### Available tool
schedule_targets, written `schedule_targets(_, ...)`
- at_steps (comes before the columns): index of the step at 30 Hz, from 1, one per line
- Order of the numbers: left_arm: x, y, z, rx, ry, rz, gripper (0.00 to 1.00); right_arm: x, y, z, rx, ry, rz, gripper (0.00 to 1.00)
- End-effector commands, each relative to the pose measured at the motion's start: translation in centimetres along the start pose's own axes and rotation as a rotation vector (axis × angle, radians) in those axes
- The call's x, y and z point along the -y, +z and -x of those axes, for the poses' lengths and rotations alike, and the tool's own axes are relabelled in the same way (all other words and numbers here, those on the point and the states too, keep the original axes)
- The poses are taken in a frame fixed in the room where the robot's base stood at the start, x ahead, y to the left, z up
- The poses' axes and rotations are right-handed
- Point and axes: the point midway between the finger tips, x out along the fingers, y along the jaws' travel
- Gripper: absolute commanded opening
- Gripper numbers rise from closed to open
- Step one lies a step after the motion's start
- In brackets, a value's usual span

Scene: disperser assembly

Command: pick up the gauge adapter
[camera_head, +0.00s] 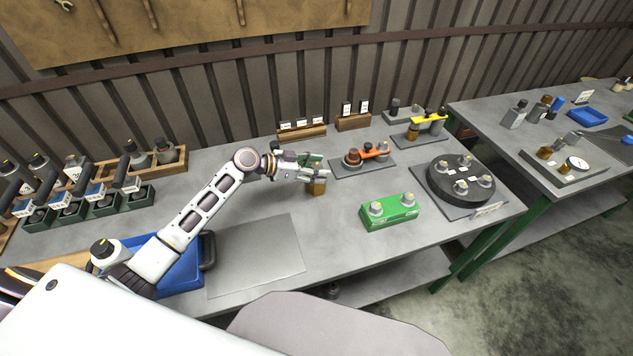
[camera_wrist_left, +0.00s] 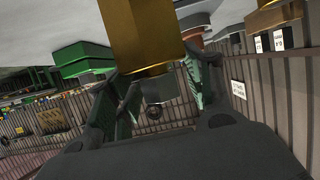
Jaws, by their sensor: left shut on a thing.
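My left gripper (camera_head: 314,176) reaches over the middle of the near table. It is shut on a brass-coloured piece, which I take to be the gauge adapter (camera_head: 317,188). The piece hangs below the fingertips, and I cannot tell whether its lower end touches the table. In the left wrist view the gauge adapter (camera_wrist_left: 143,35) is large between the green fingers, and the fingers hide part of it. My right gripper is not in view.
A green block (camera_head: 390,211) with two nuts, a black round fixture (camera_head: 460,183) and a plate with an orange part (camera_head: 369,154) stand close to the right. A blue tray (camera_head: 181,275) is at the left. The grey mat (camera_head: 256,256) is bare.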

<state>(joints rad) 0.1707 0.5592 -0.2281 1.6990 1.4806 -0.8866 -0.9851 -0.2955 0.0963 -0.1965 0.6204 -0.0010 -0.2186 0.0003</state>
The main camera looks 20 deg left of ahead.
Motion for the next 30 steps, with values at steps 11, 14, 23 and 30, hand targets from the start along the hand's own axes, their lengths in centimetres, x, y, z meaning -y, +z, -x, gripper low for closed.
schedule_targets(11, 0.1, -0.3, 0.1, -0.005, -0.002, -0.002, 0.0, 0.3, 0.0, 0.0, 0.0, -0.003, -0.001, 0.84)
schedule_targets(14, 0.1, -0.3, 0.1, -0.005, -0.002, -0.002, 0.0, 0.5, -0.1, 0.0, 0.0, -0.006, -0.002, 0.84)
schedule_targets(23, 0.1, -1.3, 0.5, -0.006, -0.003, -0.004, 0.0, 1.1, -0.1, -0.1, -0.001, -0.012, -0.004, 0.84)
schedule_targets(30, 0.1, -3.7, 1.5, -0.007, -0.002, -0.006, 0.0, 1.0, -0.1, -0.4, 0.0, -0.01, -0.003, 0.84)
